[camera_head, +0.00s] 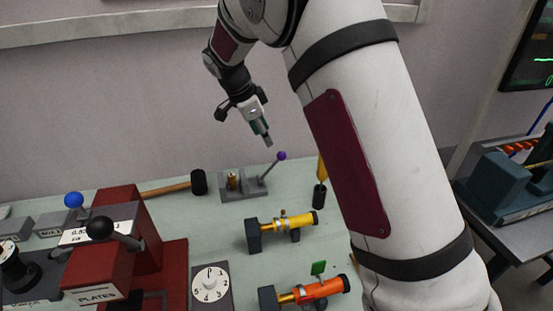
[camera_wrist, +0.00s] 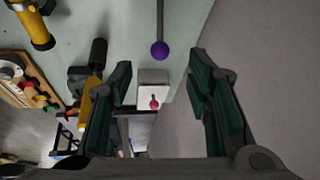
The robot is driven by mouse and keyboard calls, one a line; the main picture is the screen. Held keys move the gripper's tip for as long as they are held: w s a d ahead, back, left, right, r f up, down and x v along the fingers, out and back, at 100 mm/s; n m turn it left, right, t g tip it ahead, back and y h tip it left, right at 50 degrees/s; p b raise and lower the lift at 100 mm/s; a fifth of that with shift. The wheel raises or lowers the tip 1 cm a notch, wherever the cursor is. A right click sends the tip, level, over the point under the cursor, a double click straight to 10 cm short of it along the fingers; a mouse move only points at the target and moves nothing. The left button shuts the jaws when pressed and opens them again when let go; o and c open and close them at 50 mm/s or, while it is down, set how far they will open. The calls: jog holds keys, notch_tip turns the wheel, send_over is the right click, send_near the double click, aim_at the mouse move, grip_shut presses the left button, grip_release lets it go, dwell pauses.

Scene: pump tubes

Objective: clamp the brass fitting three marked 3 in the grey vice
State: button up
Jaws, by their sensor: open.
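The grey vice (camera_head: 252,190) stands at the back of the bench in the head view, its lever leaning up to the right to a purple knob (camera_head: 281,155). A small brass piece (camera_head: 233,180) shows upright at the vice's left part; no number is readable, and I cannot tell how firmly it sits. My gripper (camera_head: 267,141) is open and empty, above the vice and just left of the knob. In the wrist view its teal fingers (camera_wrist: 160,63) are spread apart, with the purple knob (camera_wrist: 160,50) showing between and beyond them.
A black-headed hammer (camera_head: 199,182) lies left of the vice, and a yellow-handled tool (camera_head: 320,185) stands right of it. A yellow tube assembly (camera_head: 283,225), an orange one (camera_head: 312,291) and a dial (camera_head: 210,285) are nearer. A red plate machine (camera_head: 125,245) fills the left.

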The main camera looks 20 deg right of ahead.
aim_at(278, 160)
jog(key=b+x, duration=0.3)
jog(key=x, duration=1)
jog(key=shift+d+f+b, duration=0.15)
jog(key=shift+f+b, duration=0.15)
jog(key=shift+f, duration=0.05)
grip_shut()
